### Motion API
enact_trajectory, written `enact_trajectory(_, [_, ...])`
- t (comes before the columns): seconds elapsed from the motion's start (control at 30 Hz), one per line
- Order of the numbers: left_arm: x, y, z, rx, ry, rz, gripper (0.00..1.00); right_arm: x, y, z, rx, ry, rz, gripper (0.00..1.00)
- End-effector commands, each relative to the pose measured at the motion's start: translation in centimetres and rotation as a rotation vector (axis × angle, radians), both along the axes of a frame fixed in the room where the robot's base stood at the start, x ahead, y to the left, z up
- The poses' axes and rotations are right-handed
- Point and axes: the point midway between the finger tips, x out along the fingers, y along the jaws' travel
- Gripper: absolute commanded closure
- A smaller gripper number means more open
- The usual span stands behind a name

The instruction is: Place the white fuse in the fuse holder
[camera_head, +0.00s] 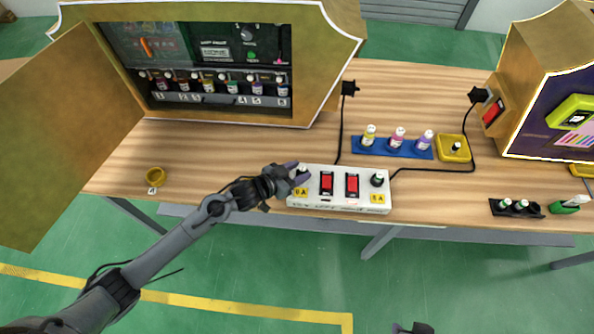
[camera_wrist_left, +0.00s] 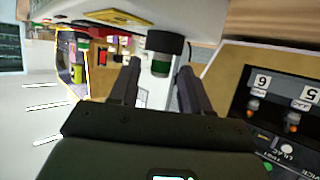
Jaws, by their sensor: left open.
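My left gripper (camera_head: 298,174) is open at the left holder. In the left wrist view a black cap with a green band (camera_wrist_left: 160,58) lies between the open fingers (camera_wrist_left: 158,85), with no clear contact. Small white-and-green pieces, possibly fuses (camera_head: 506,203), lie in a dark tray (camera_head: 537,211). No fuse is certainly the white one.
A blue tray (camera_head: 387,151) with several bottles and a yellow socket block (camera_head: 453,148) stand behind the box, with black cables alongside. The open vending machine (camera_head: 210,65) is behind. A green tool (camera_head: 565,207) lies right.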

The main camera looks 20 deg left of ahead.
Motion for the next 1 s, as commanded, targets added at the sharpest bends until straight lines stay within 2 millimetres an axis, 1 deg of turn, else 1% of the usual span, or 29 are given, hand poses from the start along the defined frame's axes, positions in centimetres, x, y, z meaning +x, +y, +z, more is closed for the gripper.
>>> enact_trajectory(0.17, [-0.1,0.1,0.5,0.001,0.0,0.0,0.53,0.0,0.0,0.1,0.0,0.0,-0.001,0.57])
enact_trajectory(0.27, [-0.9,0.5,0.8,0.001,0.002,0.0,0.53,0.0,0.0,0.5,0.002,0.0,-0.002,0.57])
enact_trajectory(0.37, [-2.2,1.1,1.4,0.002,0.001,0.0,0.53,0.0,0.1,0.9,0.003,0.0,-0.002,0.57])
enact_trajectory(0.7, [-7.3,3.7,3.8,0.002,0.002,0.0,0.53,0.0,0.2,2.3,0.009,0.0,-0.005,0.57])
enact_trajectory(0.83, [-8.7,4.5,4.3,0.002,0.002,0.001,0.53,0.0,0.2,2.6,0.009,0.0,-0.005,0.57])
enact_trajectory(1.0, [-9.6,5.0,4.8,0.0,0.001,0.0,0.53,0.0,0.2,2.8,0.009,0.0,-0.005,0.57])
